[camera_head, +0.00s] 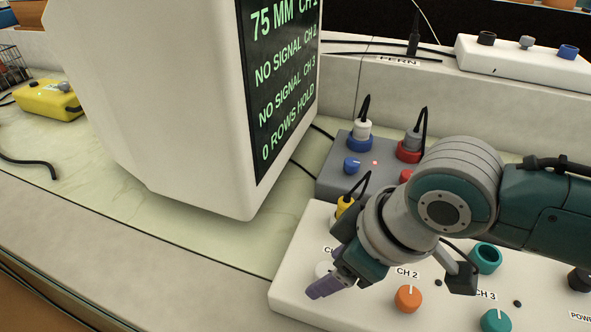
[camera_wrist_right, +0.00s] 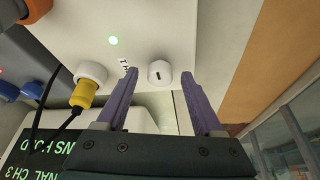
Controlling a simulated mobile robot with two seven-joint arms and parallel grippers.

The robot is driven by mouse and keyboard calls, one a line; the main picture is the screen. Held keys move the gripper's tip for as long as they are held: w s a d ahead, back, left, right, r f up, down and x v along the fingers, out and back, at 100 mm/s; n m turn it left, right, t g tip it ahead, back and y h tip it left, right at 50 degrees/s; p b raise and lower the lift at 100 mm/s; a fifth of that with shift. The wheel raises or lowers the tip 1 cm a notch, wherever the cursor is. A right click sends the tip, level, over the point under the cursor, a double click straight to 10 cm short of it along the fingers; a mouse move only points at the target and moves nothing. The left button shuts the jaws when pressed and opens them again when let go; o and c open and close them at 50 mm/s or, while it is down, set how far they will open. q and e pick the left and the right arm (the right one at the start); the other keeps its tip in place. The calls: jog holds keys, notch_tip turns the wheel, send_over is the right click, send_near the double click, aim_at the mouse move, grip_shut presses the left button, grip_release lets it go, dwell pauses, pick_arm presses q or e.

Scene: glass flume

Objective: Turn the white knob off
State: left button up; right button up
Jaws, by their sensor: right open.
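The white knob (camera_wrist_right: 160,72) has a short dark pointer line and sits on the white control box (camera_head: 400,270). In the head view the knob (camera_head: 323,268) is partly hidden by my right gripper (camera_head: 327,287), which is over the box's left front part. In the right wrist view, the right gripper's purple fingers (camera_wrist_right: 160,84) are open, with the knob between and slightly beyond their tips. I cannot tell whether they touch it. A green light (camera_wrist_right: 113,40) is lit near the knob. My left gripper is not in view.
An orange knob (camera_head: 408,298) and a teal knob (camera_head: 495,320) sit to the right on the same box. A yellow plug (camera_wrist_right: 82,96) stands near the white knob. A grey box (camera_head: 335,165) with plugs is behind; a large monitor (camera_head: 170,100) stands left.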

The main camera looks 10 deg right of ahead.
grip_shut()
dwell(0.3)
